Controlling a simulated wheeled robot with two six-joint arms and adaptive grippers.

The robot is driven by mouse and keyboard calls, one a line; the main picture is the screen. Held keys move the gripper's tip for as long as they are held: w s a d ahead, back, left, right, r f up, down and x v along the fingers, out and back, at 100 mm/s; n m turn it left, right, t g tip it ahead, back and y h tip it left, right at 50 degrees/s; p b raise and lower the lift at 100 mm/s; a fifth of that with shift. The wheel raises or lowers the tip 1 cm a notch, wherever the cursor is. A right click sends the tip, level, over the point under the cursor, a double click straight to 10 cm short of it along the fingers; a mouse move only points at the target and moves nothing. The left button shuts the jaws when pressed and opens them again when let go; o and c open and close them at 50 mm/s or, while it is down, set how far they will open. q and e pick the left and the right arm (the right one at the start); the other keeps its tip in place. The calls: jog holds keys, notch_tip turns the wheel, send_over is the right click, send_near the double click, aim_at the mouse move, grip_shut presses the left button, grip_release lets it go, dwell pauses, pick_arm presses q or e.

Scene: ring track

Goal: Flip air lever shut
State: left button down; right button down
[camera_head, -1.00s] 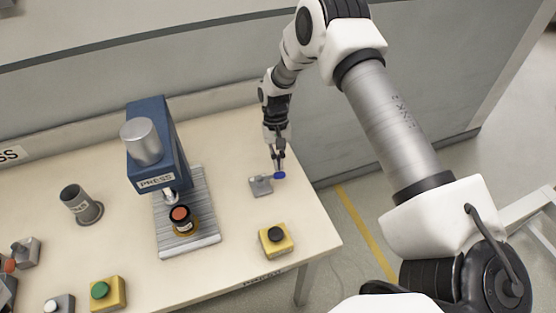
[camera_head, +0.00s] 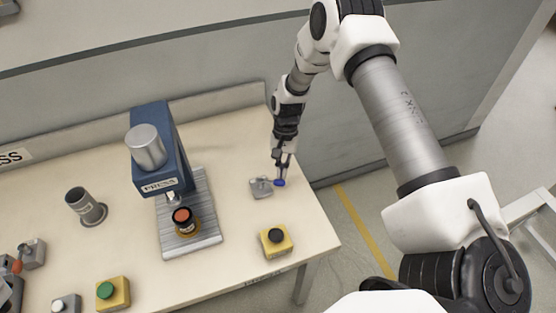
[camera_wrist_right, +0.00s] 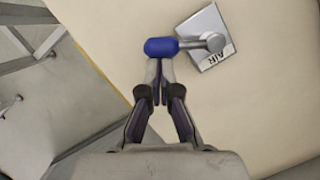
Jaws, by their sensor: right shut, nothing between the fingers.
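The air lever has a blue grip (camera_head: 280,183) on a short metal arm. It stands on a small grey base (camera_head: 260,188) at the right part of the table. In the right wrist view, the blue grip (camera_wrist_right: 161,47) points left from the metal base (camera_wrist_right: 209,36), which is labelled AIR. My right gripper (camera_head: 283,172) is shut with nothing between its fingers. In the wrist view its fingertips (camera_wrist_right: 158,66) are just below the blue grip, at or very near it; I cannot tell whether they touch. My left gripper is not in view.
A blue press (camera_head: 157,150) stands on a ribbed plate (camera_head: 198,236) left of the lever. A yellow box with a black button (camera_head: 276,240) is in front of the lever. A grey cup (camera_head: 85,206) and a green button box (camera_head: 112,293) are farther left. The table's right edge is close.

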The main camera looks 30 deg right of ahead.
aim_at(283, 182)
jog(key=m, duration=0.1)
jog(key=s+m+p, duration=0.1)
jog(key=shift+s+a+r+m+t+y, duration=0.15)
jog(key=shift+s+a+m+t+y, duration=0.15)
jog(key=shift+a+m+t, duration=0.1)
jog(key=m, duration=0.1)
jog(key=s+a+m, duration=0.1)
jog(key=shift+s+m+t+p, duration=0.1)
jog(key=shift+m+t+p, duration=0.2)
jog(key=shift+m+p, duration=0.1)
jog(key=shift+s+a+f+m+t, duration=0.2)
jog(key=shift+s+a+m+t, duration=0.15)
jog(key=shift+m, duration=0.45)
jog(key=shift+s+a+f+m+t+b, duration=0.15)
jog(key=shift+a+m+b, duration=0.2)
jog(key=shift+m+b, duration=0.2)
jog(key=shift+s+a+r+m+t+b, duration=0.15)
jog(key=shift+a+m+b, duration=0.2)
jog(key=shift+m, duration=0.3)
jog(key=shift+a+m+b, duration=0.25)
jog(key=shift+m+b, duration=0.2)
jog(key=shift+m, duration=0.05)
jog(key=shift+s+a+b, duration=0.1)
jog(key=shift+a+b, duration=0.15)
jog(key=shift+b, duration=0.05)
